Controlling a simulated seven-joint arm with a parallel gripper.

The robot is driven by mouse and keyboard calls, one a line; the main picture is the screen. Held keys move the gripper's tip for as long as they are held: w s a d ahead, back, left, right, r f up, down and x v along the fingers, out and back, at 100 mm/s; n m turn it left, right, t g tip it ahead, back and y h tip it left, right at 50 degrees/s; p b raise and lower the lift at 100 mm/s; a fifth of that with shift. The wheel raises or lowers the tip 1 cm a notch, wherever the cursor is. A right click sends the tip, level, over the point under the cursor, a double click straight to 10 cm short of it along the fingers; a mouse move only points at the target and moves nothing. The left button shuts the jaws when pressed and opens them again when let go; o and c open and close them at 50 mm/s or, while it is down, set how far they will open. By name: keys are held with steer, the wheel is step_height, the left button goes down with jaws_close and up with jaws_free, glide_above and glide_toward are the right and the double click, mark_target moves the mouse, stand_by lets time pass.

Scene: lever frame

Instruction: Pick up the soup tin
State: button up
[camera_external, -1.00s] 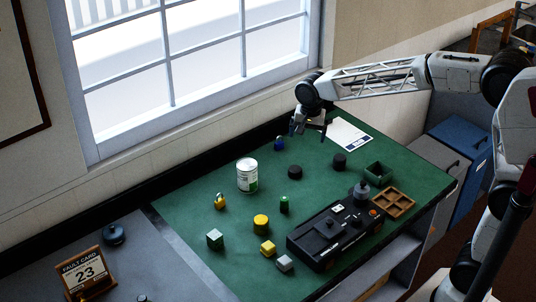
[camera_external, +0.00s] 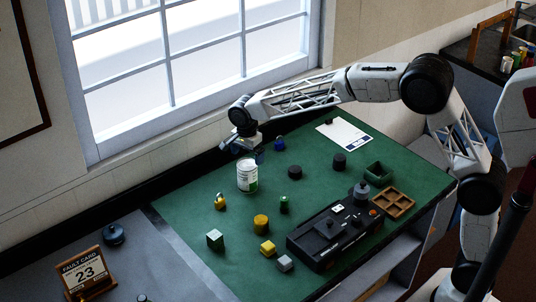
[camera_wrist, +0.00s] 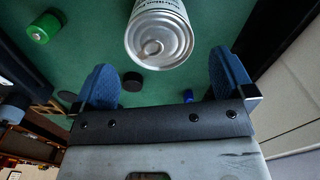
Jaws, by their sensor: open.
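The soup tin (camera_external: 247,177) is a white and green can standing upright on the green mat (camera_external: 330,185), near the window side. In the wrist view the tin (camera_wrist: 160,35) shows its silver lid with a pull ring, just beyond and between my two blue fingertips. My gripper (camera_external: 250,154) is close behind and above the tin in the external view. In the wrist view my gripper (camera_wrist: 164,85) is open, with nothing between its fingers. The tin's far end is cut off by the top edge of the wrist view.
A yellow padlock (camera_external: 220,202), a green cylinder (camera_external: 284,205) and a yellow cylinder (camera_external: 261,224) stand near the tin. A blue padlock (camera_external: 279,144) and a black disc (camera_external: 295,172) are to its right. A black device (camera_external: 330,238) lies at the front.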

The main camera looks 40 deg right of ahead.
mark_target(247, 163)
stand_by(0.3)
steer(key=shift+f, duration=1.25)
steer(key=shift+f, duration=0.1)
steer(key=shift+a+f, duration=0.1)
steer(key=shift+f, duration=2.4)
steer(key=shift+c, duration=0.5)
steer(key=c, duration=1)
steer(key=shift+r, duration=0.1)
